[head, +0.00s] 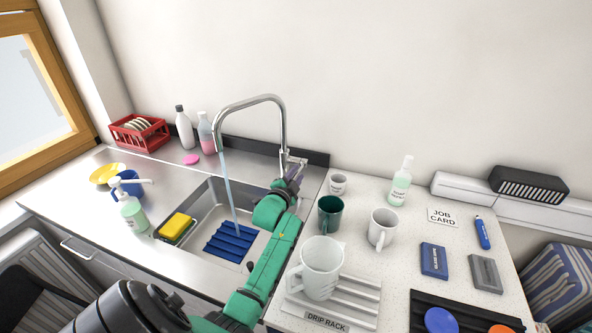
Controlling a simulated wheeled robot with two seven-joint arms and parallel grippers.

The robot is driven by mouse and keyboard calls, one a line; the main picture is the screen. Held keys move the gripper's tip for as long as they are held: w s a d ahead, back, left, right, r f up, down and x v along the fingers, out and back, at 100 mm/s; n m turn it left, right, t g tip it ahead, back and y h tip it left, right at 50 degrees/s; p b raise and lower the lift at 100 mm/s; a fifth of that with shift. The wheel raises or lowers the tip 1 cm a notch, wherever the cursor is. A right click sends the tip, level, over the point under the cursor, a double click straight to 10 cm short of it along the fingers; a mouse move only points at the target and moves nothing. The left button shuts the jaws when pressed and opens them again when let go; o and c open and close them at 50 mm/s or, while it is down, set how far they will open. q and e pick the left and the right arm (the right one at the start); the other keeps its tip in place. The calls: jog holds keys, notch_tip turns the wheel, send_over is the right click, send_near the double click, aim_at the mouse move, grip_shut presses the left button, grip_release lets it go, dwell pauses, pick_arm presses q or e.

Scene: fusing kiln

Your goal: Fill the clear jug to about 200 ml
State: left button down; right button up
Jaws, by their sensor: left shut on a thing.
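The large pale, see-through-looking jug (321,268) stands upright on the drip rack (360,296), with its handle toward the left. I cannot make out any water level or marks in it. The tall chrome tap (283,125) is running, and a thin stream of water (228,190) falls into the sink (205,199), onto a blue ribbed mat (232,243). My left gripper (292,172) is at the base of the tap, shut on the tap's lever, which it partly hides. The jug is apart from the stream and the gripper. My right gripper is not in view.
A white cup (338,184), a green mug (329,212) and a white mug (381,227) stand behind the jug. A yellow sponge (177,227) sits in the sink's left side. A soap bottle (132,212) stands left of the sink, another bottle (400,184) on the right counter.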

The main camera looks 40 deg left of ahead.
pick_arm(q)
jog(key=shift+r, duration=0.55)
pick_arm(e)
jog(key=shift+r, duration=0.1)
pick_arm(q)
jog(key=c, duration=0.6)
grip_release()
jog(key=shift+s+d+f, duration=0.1)
jog(key=shift+s+d, duration=0.05)
jog(key=shift+s, duration=0.15)
jog(key=b+v, duration=0.2)
jog(key=v, duration=1.2)
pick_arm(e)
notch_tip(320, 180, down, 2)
pick_arm(q)
jog(key=shift+w, duration=0.1)
